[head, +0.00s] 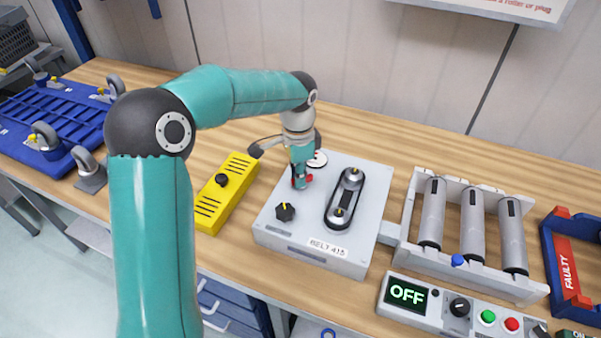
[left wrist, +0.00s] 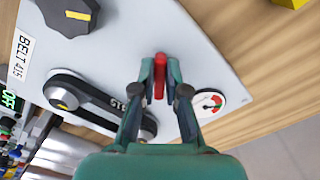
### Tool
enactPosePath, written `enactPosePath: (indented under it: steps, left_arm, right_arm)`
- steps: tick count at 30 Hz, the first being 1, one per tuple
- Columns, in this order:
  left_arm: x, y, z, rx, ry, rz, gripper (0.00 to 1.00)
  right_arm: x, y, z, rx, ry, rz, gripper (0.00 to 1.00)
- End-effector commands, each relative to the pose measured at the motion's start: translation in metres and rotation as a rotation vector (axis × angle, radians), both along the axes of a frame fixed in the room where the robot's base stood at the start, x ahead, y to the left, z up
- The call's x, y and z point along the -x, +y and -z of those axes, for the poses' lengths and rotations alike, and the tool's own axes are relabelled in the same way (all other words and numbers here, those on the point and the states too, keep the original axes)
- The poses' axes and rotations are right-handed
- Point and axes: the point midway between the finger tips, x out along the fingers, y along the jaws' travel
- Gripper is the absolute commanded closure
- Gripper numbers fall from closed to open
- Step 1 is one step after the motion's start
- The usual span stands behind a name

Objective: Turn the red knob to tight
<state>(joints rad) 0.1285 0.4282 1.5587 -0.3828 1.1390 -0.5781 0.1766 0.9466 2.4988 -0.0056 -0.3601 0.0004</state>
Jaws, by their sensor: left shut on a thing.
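The red knob (left wrist: 159,76) sits on the grey belt box (head: 275,228) and shows between my left fingertips in the left wrist view. In the head view a bit of the red knob (head: 309,178) shows beside the fingers. My left gripper (head: 301,180) points down at the box and is shut on the red knob; it also shows in the left wrist view (left wrist: 160,72). The fingers hide part of the knob, and I cannot read its setting. A round gauge (left wrist: 209,103) with red marks lies beside the gripper. My right gripper is not in view.
On the box are a black knob (head: 285,211) and a belt on two pulleys (head: 345,198). A yellow slotted block (head: 226,192) stands left. A roller frame (head: 409,215), an OFF control panel (head: 385,292) and a FAULTY tote (head: 547,240) stand right.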

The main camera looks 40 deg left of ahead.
Motion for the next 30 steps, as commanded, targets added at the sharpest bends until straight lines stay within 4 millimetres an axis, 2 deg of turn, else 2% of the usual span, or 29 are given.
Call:
enactPosePath:
  steps: [18,30]
  left_arm:
    - [-0.006,0.005,-0.003,-0.003,-0.006,0.550,1.00]
    - [-0.008,0.006,-0.002,-0.005,-0.008,0.722,1.00]
  right_arm:
    - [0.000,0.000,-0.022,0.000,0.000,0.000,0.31]
    - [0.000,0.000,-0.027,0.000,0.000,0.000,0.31]
